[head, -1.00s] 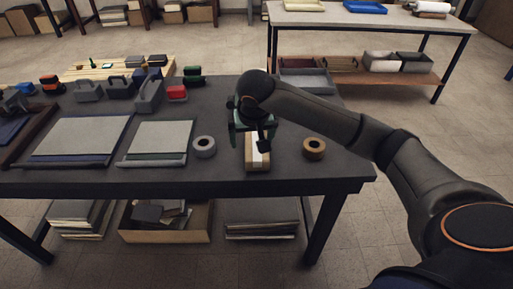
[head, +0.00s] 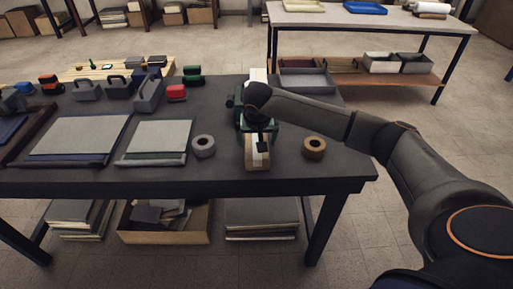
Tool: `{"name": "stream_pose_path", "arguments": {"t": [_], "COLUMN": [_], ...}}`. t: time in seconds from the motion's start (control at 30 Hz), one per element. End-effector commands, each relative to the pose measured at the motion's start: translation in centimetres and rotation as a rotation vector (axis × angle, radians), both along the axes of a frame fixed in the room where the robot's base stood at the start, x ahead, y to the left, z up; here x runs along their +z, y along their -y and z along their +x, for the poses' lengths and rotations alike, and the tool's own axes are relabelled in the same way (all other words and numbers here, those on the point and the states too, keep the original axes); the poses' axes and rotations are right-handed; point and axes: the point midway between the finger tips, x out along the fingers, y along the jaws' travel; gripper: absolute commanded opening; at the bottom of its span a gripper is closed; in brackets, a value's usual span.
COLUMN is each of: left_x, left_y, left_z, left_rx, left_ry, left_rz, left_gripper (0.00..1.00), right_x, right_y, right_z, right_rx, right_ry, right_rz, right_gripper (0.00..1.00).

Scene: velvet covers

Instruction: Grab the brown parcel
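The brown parcel (head: 257,160) lies on the dark table near its front edge, with a white strip along its top. My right gripper (head: 256,136) is down over the parcel, with its wrist hiding the parcel's middle. My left gripper is out of view.
A grey tape roll (head: 203,146) stands left of the parcel and a brown tape roll (head: 314,148) right of it. Flat grey boards (head: 160,138) lie further left. A grey tray (head: 306,80) sits at the table's back right.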

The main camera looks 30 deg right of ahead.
Motion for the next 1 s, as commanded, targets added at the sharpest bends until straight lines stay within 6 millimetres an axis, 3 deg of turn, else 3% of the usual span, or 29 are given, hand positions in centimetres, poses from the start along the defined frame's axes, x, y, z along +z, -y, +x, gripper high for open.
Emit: {"name": "stream_pose_path", "arguments": {"t": [0.13,0.4,1.0], "left_x": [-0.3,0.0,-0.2], "left_y": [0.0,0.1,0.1], "left_z": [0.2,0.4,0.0], "left_rx": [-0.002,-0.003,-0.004], "left_ry": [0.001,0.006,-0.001], "left_rz": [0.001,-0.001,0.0], "left_gripper": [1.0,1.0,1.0], "right_x": [-1.7,-2.0,-2.0], "right_y": [0.3,0.4,0.4], "right_z": [0.5,0.7,0.6], "right_rx": [0.0,0.0,0.0], "right_ry": [0.0,0.001,0.0], "right_rz": [0.0,0.0,0.001], "right_gripper": [1.0,1.0,0.34]}}
